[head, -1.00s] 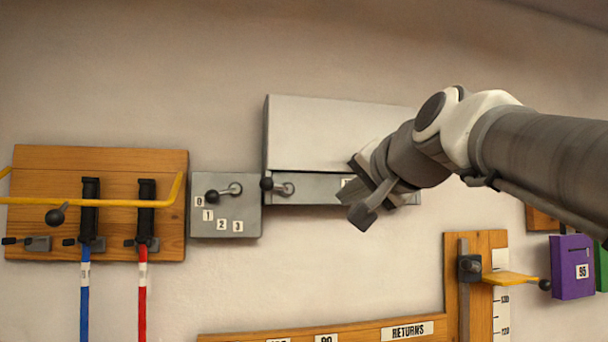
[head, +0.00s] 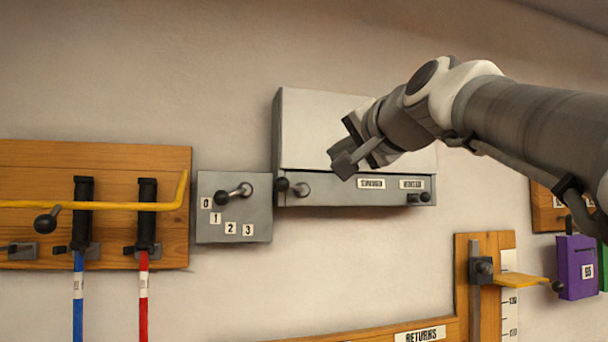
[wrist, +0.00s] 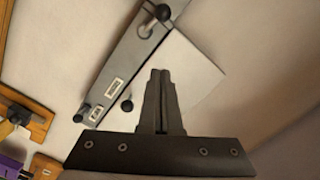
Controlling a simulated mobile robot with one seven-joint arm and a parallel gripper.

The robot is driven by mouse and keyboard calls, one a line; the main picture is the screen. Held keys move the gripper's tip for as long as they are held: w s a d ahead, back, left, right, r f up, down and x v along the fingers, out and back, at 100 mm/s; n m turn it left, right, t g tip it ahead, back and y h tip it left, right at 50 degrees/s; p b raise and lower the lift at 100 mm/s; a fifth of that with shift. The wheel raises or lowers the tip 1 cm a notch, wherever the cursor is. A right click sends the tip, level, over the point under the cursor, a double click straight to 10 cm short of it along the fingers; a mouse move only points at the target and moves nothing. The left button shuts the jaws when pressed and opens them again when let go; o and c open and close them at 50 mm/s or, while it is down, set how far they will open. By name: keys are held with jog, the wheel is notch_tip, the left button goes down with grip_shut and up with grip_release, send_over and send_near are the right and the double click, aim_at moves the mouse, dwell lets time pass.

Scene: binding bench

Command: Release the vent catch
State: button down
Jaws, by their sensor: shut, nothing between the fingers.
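A grey wall box with a pale lid (head: 330,130) hangs at the centre of the head view. On its front panel (head: 345,196), a small dark catch (head: 419,198) sits at the lower right under a label too small to read surely. A short lever with a black knob (head: 283,184) is at the panel's left end. My gripper (head: 345,165) is in front of the lid's lower edge, left of and above the catch. In the wrist view its fingers (wrist: 160,75) are together and empty, and the panel (wrist: 120,65) runs diagonally beyond them.
Left of the box is a grey dial plate (head: 210,232) with a lever and numbers 0 to 3. Further left, a wooden board (head: 120,155) carries a yellow bar and black-handled hoses.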

aim_at(291, 185)
jog(key=w+a+f+p, duration=0.1)
jog(key=w+a, duration=0.1)
jog(key=w, duration=0.1)
jog(key=w+a+p, duration=0.2)
jog(key=w, duration=0.1)
jog(key=w+a+f+p, duration=0.1)
jog(key=w+a, duration=0.1)
jog(key=w, duration=0.1)
jog(key=shift+a+f+p, duration=0.35)
jog(key=shift+a+p, duration=0.05)
